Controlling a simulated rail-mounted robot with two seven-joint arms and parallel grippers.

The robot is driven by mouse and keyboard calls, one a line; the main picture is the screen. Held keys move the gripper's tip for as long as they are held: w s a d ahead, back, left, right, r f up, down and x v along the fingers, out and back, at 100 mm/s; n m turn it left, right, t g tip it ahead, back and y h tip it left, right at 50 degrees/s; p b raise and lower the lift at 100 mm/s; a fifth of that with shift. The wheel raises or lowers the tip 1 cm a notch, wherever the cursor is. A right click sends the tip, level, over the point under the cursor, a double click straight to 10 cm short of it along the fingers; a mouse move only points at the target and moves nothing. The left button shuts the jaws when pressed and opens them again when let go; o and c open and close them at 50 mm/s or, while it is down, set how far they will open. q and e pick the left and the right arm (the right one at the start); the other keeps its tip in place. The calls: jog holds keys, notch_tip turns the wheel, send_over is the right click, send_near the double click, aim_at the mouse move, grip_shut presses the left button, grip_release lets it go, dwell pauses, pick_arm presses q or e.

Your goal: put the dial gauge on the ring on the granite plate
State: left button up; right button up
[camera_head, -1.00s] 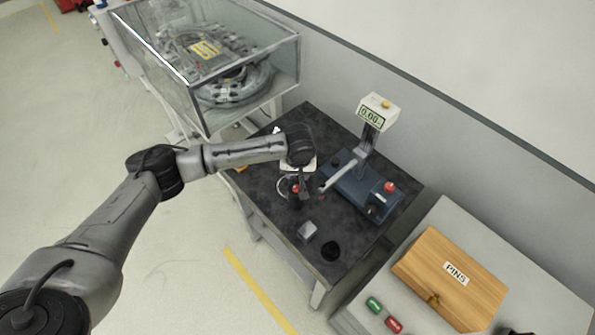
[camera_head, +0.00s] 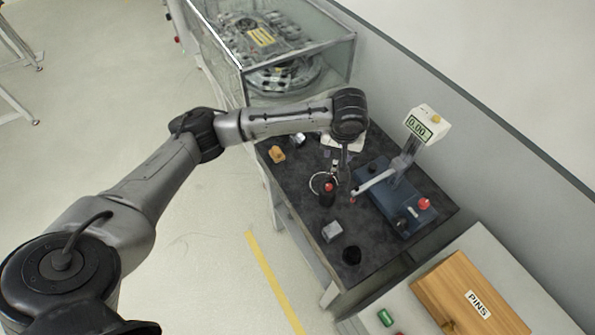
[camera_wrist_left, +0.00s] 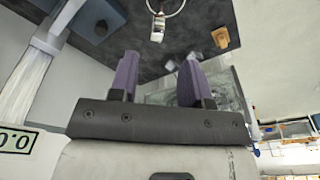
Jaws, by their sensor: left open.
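The dark granite plate (camera_head: 300,205) tops the table. A thin ring (camera_head: 318,183) sits on it; it also shows at the top edge of the wrist view (camera_wrist_left: 168,10), with a small silver piece. A blue gauge stand (camera_head: 397,200) with a readout of 0.00 stands to the right. My left gripper (camera_head: 345,160) is above the plate, behind the ring, its purple-grey fingers (camera_wrist_left: 160,65) apart with nothing seen between them. My right gripper is not in view.
A grey block (camera_head: 332,231) and a black round piece (camera_head: 351,256) lie at the plate's front. An orange block (camera_head: 277,154) lies at the left edge. A glass case (camera_head: 285,50) stands behind. A wooden PINS box (camera_head: 470,300) is front right.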

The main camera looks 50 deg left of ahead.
pick_arm(q)
jog(key=s+d+f+m+h, duration=0.2)
jog(key=s+d+f+m, duration=0.3)
jog(key=s+d+f, duration=0.3)
jog(key=s+d+f+m+t, duration=0.1)
jog(key=s+d+f, duration=0.1)
jog(key=s, duration=0.5)
jog(key=s+d+f+m+t+h, duration=0.1)
jog(key=s+d+f+m, duration=0.1)
jog(key=s+f, duration=0.3)
jog(key=s+d, duration=0.1)
jog(key=s, duration=0.2)
jog(key=shift+f+h, duration=0.25)
jog(key=shift+h, duration=0.05)
jog(key=shift+o, duration=0.3)
jog(key=s+a+y, duration=0.1)
jog(key=s+a, duration=0.3)
jog(key=s, duration=0.4)
jog(key=shift+s+a+f+m+y, duration=0.25)
jog(key=shift+s+a+m+y, duration=0.1)
jog(key=shift+s+m+y, duration=0.05)
jog(key=o, duration=0.3)
jog(key=shift+s+a, duration=0.3)
jog(key=shift+s, duration=0.05)
jog(key=o, duration=0.5)
